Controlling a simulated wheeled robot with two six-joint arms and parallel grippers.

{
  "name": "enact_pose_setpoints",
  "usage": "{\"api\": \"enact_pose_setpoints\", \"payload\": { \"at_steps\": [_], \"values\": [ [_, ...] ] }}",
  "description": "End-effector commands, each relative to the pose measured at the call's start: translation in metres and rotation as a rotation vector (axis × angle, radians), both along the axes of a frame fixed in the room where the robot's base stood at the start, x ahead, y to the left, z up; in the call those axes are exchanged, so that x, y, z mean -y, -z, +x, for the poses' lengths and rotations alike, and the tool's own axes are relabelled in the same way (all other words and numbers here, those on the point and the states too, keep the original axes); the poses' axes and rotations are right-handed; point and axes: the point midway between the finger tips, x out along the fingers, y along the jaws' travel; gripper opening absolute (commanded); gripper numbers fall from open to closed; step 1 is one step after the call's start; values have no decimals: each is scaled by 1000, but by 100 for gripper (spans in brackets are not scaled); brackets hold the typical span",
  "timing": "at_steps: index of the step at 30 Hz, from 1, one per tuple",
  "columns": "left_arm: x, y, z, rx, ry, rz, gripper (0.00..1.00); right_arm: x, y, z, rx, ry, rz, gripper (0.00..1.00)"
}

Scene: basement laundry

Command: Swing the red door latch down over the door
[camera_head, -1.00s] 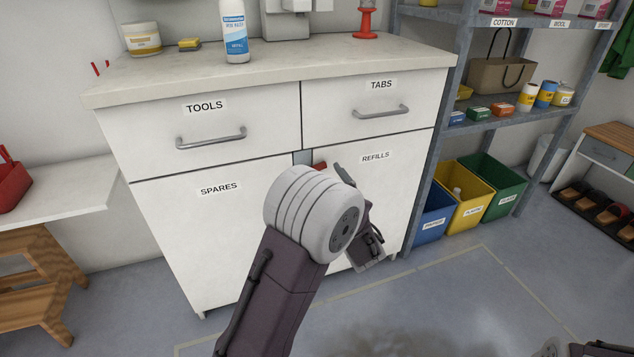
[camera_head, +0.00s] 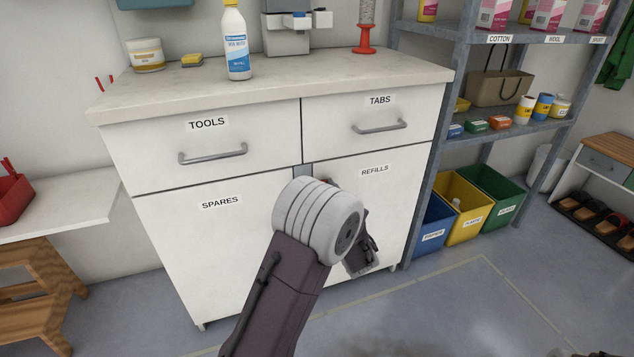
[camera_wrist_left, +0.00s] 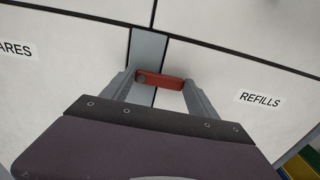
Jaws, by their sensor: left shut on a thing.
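The red door latch (camera_wrist_left: 164,81) shows in the left wrist view. Its left end is at the grey strip (camera_wrist_left: 148,50) between the two lower doors, and it reaches right over the edge of the REFILLS door (camera_wrist_left: 235,75), roughly crosswise to the strip. My left gripper (camera_wrist_left: 158,77) is shut on the latch, one finger at each end of it. In the head view my left arm hides most of the latch and the fingertips. The REFILLS door (camera_head: 405,200) looks closed beside the SPARES door (camera_head: 215,250). My right gripper is not clearly in view.
Drawers marked TOOLS (camera_head: 215,128) and TABS (camera_head: 375,102) are above the doors, with protruding bar handles. A bottle (camera_head: 236,45) stands on the worktop. A metal shelf (camera_head: 425,170) and colored bins are at the right. The floor in front is clear.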

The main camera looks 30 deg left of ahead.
Motion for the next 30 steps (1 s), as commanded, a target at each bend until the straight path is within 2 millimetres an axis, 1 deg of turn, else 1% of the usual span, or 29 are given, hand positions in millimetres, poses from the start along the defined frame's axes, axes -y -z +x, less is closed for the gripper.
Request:
{"api": "enact_pose_setpoints", "payload": {
  "at_steps": [7,8,9,10,20,23,27,30],
  "values": [
    [0,1,0,-9,1,9,28,0,0,0,0,0,0,33],
    [0,1,0,-9,1,9,71,0,0,0,0,0,0,33],
    [0,1,0,-8,1,9,82,0,1,0,0,0,0,33],
    [0,1,0,-8,0,9,90,0,1,0,0,0,0,33],
    [2,0,-1,-7,1,7,90,0,-2,0,0,0,0,33],
    [14,-3,-10,-11,5,8,90,0,-12,0,-1,0,0,33],
    [39,-5,-31,-11,7,10,90,0,-28,0,0,0,0,33],
    [54,-3,-44,-11,6,10,90,0,-36,0,0,0,0,33]
  ]
}}
